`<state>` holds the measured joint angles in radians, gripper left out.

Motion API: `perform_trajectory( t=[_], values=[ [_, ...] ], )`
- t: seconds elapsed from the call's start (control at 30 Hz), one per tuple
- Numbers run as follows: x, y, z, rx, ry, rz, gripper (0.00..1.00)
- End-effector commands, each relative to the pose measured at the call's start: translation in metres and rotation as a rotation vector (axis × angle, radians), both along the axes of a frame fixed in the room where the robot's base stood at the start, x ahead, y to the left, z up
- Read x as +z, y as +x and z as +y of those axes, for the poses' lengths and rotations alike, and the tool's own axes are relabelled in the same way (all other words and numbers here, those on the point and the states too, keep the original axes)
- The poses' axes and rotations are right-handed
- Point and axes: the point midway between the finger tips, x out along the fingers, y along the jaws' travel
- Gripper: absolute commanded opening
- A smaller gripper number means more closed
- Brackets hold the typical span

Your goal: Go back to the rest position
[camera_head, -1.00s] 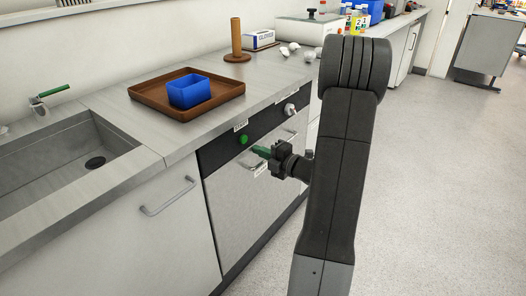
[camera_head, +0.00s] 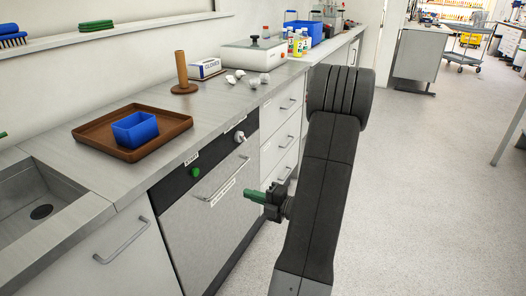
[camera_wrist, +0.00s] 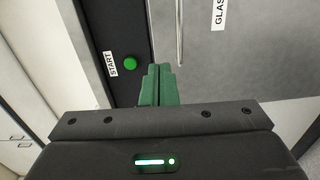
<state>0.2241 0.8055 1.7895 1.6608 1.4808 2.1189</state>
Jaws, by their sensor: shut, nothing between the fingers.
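My gripper (camera_head: 254,195) has green fingers and is shut with nothing between them. In the head view it is in front of the grey appliance door (camera_head: 215,225), and it looks apart from the door. In the wrist view the closed green fingers (camera_wrist: 159,84) point toward the dark panel with the green button (camera_wrist: 131,63) and its START label (camera_wrist: 112,64). The green button also shows in the head view (camera_head: 195,172), left of and above the gripper.
The counter holds a brown tray (camera_head: 98,139) with a blue box (camera_head: 135,130), a wooden post (camera_head: 181,68), a glove box (camera_head: 205,69) and a scale (camera_head: 252,52). Door handles (camera_head: 122,241) stick out along the cabinet front.

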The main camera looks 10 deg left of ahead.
Motion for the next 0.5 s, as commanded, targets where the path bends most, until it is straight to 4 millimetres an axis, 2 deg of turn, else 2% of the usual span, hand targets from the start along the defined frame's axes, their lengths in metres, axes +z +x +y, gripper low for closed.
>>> perform_trajectory(
  t=[0.3, 0.5],
  values=[
    [-0.001, 0.001, 0.003, 0.001, -0.001, 0.000, 0.00],
    [-0.001, 0.007, 0.022, 0.005, 0.000, -0.001, 0.00]
  ],
)
